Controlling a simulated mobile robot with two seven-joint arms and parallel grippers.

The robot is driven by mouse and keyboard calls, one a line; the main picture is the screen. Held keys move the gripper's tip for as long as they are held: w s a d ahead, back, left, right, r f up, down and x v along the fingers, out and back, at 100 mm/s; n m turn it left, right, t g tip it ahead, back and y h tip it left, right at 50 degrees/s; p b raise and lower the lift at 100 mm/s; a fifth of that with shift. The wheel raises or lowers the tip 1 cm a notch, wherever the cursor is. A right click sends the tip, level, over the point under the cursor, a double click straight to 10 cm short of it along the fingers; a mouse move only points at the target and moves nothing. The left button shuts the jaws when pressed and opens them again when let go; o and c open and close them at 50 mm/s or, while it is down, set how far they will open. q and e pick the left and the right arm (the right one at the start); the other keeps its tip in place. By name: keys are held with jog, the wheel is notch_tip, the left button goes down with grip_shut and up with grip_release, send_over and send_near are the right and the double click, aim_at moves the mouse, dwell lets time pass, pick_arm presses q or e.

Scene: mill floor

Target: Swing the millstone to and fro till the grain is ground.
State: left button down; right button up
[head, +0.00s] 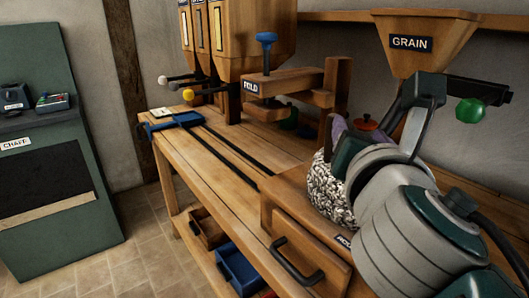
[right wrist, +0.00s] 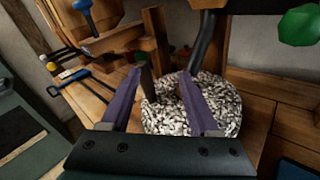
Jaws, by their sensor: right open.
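The millstone (head: 326,192) is a round speckled black-and-white stone on the bench at the right, partly hidden by my right arm. It also shows in the right wrist view (right wrist: 178,122), where a dark upright peg (right wrist: 147,78) stands at it. My right gripper (right wrist: 161,72) is open over the stone, with its purple fingers apart. The peg shows between them, nearer the left finger; I cannot tell whether they touch. The wooden hopper marked GRAIN (head: 425,22) is above at the right. No ground grain is visible. My left gripper is out of view.
The wooden bench (head: 205,165) has a clear stretch left of the stone. A wooden press (head: 285,82) with a blue knob stands behind. A drawer (head: 290,240) with a dark handle is below the stone. A green knob (head: 470,111) hangs by the hopper. A green CHAFF cabinet (head: 50,215) stands left.

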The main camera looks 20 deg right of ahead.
aim_at(331, 120)
pick_arm(q)
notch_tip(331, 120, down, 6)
jog(key=b, duration=0.3)
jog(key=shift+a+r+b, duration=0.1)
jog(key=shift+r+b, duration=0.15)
jog(key=shift+b, duration=0.05)
pick_arm(e)
jog(key=w+n, duration=0.1)
jog(key=w, duration=0.2)
jog(key=w+d+f+n+t, duration=0.1)
jog(key=w, duration=0.3)
jog(key=w+d+f+n, duration=0.1)
jog(key=w, duration=0.3)
jog(key=shift+d+f+n, duration=0.15)
jog(key=shift+n, duration=0.25)
jog(key=shift+c, duration=0.4)
jog(key=c, duration=0.6)
grip_shut()
